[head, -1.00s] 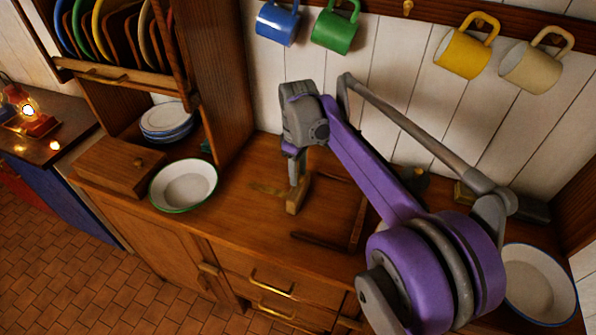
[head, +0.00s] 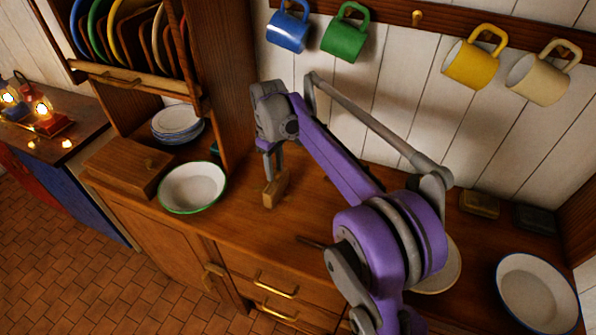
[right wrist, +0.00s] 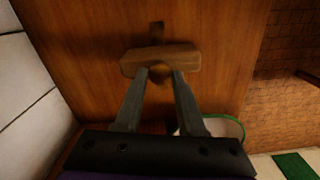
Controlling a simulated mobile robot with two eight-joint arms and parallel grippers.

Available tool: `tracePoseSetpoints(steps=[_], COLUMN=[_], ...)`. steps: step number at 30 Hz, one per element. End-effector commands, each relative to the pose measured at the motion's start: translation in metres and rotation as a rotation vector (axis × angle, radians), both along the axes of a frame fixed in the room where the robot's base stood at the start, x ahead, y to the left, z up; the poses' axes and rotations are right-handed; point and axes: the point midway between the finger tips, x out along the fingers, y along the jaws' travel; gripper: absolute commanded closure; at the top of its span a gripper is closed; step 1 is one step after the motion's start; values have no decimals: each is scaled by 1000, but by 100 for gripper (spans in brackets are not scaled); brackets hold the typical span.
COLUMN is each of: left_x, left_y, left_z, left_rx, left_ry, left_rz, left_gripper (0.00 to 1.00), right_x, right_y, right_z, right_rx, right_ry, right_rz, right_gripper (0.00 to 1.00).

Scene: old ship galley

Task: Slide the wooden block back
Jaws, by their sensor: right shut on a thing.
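The wooden block (head: 280,186) is a small light-brown piece at the middle of the wooden counter, just right of the green-rimmed bowl. My right gripper (head: 271,178) points down and is shut on it. In the right wrist view the block (right wrist: 186,55) lies crosswise at the tips of my right gripper (right wrist: 160,73), close to the counter surface. I cannot tell whether the block touches the counter. My left gripper is not in view.
The green-rimmed bowl (head: 193,187) and a wooden box (head: 124,168) stand left. A dark bar end (head: 311,242) shows beside my arm, which hides much of the counter. A blue-rimmed bowl (head: 537,292) stands right. Mugs (head: 469,64) hang above.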

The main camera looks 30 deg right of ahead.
Motion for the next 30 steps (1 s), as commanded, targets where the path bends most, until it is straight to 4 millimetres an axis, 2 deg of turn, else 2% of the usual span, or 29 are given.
tracePoseSetpoints(steps=[1,3,7,19,20,21,24,30], left_x=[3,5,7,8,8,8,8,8], left_y=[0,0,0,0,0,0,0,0], left_z=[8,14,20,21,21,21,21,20], left_rx=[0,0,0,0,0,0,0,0], left_ry=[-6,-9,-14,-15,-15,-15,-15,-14], left_rz=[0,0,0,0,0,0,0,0], left_gripper=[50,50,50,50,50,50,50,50], right_x=[15,28,43,49,49,49,48,48], right_y=[11,22,35,41,41,41,41,41], right_z=[5,5,4,1,1,1,1,1], right_rx=[0,-1,-2,-1,0,-1,-1,-1], right_ry=[-4,-5,-5,-7,-8,-7,-5,-3], right_rz=[5,4,2,0,0,0,0,0], right_gripper=[100,100,100,100,57,50,32,31])
